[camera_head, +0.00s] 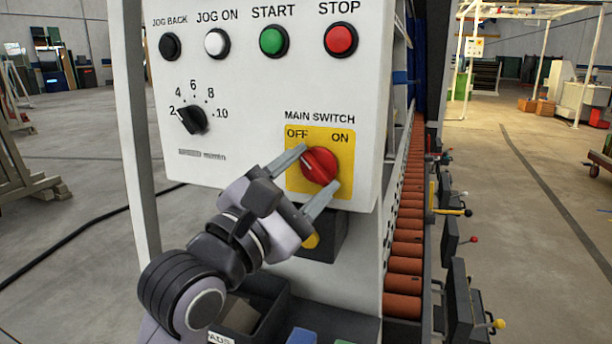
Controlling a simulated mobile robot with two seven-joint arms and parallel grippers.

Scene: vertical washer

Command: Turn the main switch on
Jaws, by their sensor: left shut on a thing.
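A pale mark on the knob points to the upper left, towards OFF. My left gripper (317,170) comes in from the lower left. Its two grey fingers are on either side of the knob, one at the upper left and one at the lower right, and it is shut on the knob. My right gripper is not in view.
Above the switch are black, white, green (273,41) and red (340,39) buttons. A black dial (192,119) is at left. Orange rollers (406,243) and levers with coloured knobs run along the machine's right side. Bins stand below the panel. Open floor lies on both sides.

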